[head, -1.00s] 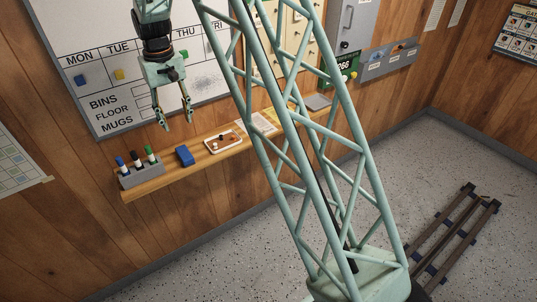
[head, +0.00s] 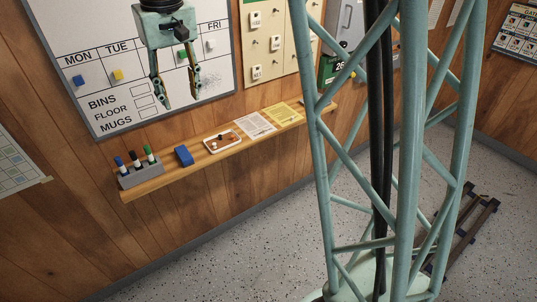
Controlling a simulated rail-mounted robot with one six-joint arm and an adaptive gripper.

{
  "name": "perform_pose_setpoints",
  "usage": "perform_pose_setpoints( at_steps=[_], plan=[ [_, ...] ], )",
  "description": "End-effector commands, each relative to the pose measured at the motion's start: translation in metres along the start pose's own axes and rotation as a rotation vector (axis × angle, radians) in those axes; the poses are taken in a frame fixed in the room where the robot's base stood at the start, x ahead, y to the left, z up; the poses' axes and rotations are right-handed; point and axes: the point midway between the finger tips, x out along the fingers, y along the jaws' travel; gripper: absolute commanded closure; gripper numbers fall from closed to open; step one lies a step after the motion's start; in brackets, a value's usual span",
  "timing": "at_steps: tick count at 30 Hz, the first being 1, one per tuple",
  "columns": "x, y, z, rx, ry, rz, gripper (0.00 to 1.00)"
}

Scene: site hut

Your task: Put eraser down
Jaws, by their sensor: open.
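The blue eraser (head: 184,156) lies on the wooden shelf (head: 264,131), between the grey marker holder and a small white tray. My gripper (head: 181,105) is open and empty. It hangs with its fingers pointing down in front of the whiteboard (head: 105,60), higher in the picture than the eraser and clear of it. Nothing hides the eraser.
The marker holder (head: 142,174) with blue, black and green markers stands at the shelf's left end. The white tray (head: 222,141) holds small brown items. A white paper (head: 254,125) and a yellow paper (head: 282,114) lie further right. Key cabinet (head: 276,42) hangs above.

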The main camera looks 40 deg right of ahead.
Motion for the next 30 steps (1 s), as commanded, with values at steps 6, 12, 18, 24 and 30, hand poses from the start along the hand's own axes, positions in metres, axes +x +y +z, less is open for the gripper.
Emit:
perform_pose_setpoints(
  at_steps=[6,12,18,24,30],
  plan=[
    [-0.033,0.000,0.036,-0.001,0.023,0.000,0.59],
    [-0.058,0.001,0.070,-0.002,0.041,0.000,0.59],
    [-0.081,0.001,0.104,-0.003,0.061,0.000,0.59],
    [-0.101,0.001,0.140,-0.004,0.082,0.000,0.59],
    [-0.117,0.003,0.176,-0.002,0.102,0.000,0.59]
  ],
)
